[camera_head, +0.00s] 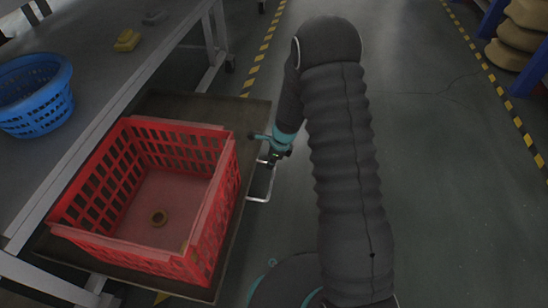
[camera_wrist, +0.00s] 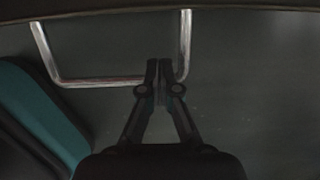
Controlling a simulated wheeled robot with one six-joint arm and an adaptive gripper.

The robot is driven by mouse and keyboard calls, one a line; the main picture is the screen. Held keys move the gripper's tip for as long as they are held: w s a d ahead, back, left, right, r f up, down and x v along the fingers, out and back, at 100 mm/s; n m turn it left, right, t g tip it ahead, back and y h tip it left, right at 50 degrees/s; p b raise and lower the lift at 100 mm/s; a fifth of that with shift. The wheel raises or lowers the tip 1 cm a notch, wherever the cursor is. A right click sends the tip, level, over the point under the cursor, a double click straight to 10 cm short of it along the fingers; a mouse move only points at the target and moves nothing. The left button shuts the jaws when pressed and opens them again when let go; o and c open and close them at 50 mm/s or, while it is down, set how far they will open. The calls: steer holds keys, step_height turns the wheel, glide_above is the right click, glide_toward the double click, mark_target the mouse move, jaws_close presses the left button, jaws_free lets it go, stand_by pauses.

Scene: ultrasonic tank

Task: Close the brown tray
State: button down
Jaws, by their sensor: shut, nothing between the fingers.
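The brown tray (camera_head: 205,108) is a flat board under the grey table, sticking out to the right of it. Its edge shows as a dark band at the top of the wrist view (camera_wrist: 100,13). A metal U-shaped handle (camera_head: 262,198) is on its right edge; it also shows in the wrist view (camera_wrist: 105,82). My gripper (camera_head: 268,160) is shut and empty beside the tray's right edge. In the wrist view its fingertips (camera_wrist: 158,66) overlap the handle near its right corner. I cannot tell whether they touch it. My arm hides some floor.
A blue basket (camera_head: 36,92) and a yellow object (camera_head: 127,41) are on the table (camera_head: 100,70). Open floor (camera_head: 440,170) lies to the right.

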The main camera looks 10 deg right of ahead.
steer(key=a, duration=0.1)
steer(key=w+a, duration=0.1)
steer(key=a, duration=0.2)
steer(key=shift+w+f, duration=0.2)
steer(key=shift+f, duration=0.1)
